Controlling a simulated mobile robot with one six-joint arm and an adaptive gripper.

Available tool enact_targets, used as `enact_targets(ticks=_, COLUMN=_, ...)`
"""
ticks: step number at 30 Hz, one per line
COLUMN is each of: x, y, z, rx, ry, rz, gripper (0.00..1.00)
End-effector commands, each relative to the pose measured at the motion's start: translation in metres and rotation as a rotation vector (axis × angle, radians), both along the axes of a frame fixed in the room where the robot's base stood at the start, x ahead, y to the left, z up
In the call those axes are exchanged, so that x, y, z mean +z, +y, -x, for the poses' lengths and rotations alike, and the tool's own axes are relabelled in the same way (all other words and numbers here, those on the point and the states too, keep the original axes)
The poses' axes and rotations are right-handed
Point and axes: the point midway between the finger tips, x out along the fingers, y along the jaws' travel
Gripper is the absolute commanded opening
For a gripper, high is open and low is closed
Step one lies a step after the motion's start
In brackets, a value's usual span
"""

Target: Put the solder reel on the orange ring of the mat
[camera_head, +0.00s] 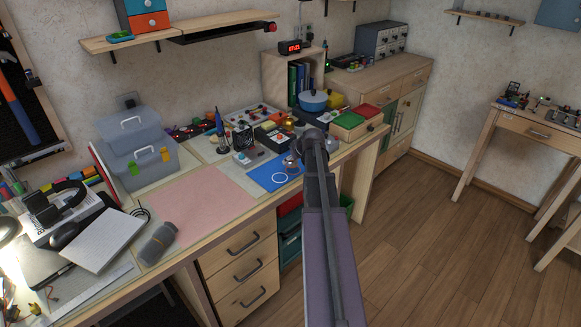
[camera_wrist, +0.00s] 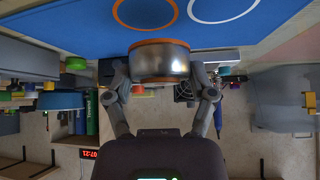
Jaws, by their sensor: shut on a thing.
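The solder reel (camera_wrist: 160,61) is a silver cylinder with orange rims. My gripper (camera_wrist: 161,78) is shut on it, one finger on each side. The blue mat (camera_wrist: 60,30) fills the top of the upside-down wrist view. Its orange ring (camera_wrist: 117,16) is partly cut off by the frame edge, close to the reel; a white ring (camera_wrist: 250,13) lies beside it. I cannot tell whether the reel touches the mat. In the head view the mat (camera_head: 262,178) and white ring (camera_head: 280,183) show, while my arm covers much of the gripper and the orange ring is not seen.
A pink mat (camera_head: 195,205) lies left of the blue mat. A grey toolbox (camera_head: 135,150) stands at the left back. Small electronics crowd the bench behind the mat.

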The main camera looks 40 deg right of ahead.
Motion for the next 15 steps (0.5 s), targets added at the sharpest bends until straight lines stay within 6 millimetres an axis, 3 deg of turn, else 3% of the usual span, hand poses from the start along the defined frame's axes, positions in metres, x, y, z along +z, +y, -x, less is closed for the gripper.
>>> enact_targets(ticks=7, x=-0.002, y=-0.014, z=-0.008, rx=-0.001, ry=0.0, rz=0.0, gripper=0.11)
enact_targets(ticks=15, x=-0.027, y=-0.012, z=-0.006, rx=-0.001, ry=0.0, rz=0.0, gripper=0.11)
